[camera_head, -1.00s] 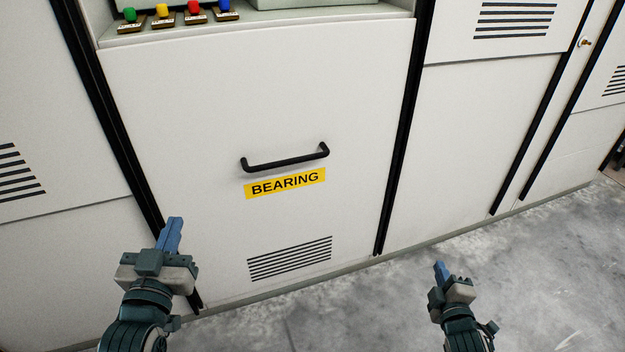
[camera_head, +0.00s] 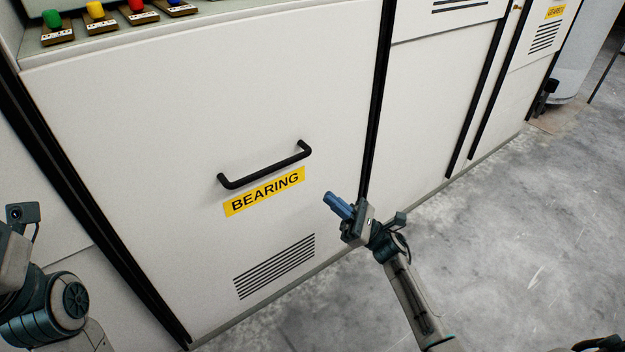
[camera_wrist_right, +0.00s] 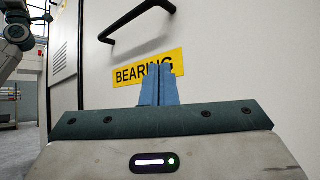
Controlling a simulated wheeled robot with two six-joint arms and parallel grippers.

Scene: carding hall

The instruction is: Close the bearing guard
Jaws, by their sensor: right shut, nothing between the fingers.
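The bearing guard (camera_head: 200,100) is a large white panel with a black bar handle (camera_head: 265,165) and a yellow BEARING label (camera_head: 265,192). Its face looks about level with the cabinet front; I cannot tell whether it is fully closed. My right gripper (camera_head: 330,201) is shut and empty, in front of the guard's lower right part, right of the label and below the handle. In the right wrist view the shut blue fingers (camera_wrist_right: 158,80) overlap the label (camera_wrist_right: 150,68), with the handle (camera_wrist_right: 135,25) above them. My left arm shows at the left edge; its fingers are out of view.
Green, yellow, red and blue buttons (camera_head: 95,12) stand on a ledge above the guard. A slotted vent (camera_head: 274,266) is low on it. More white cabinets stand to the right, and the grey floor (camera_head: 510,250) there is open.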

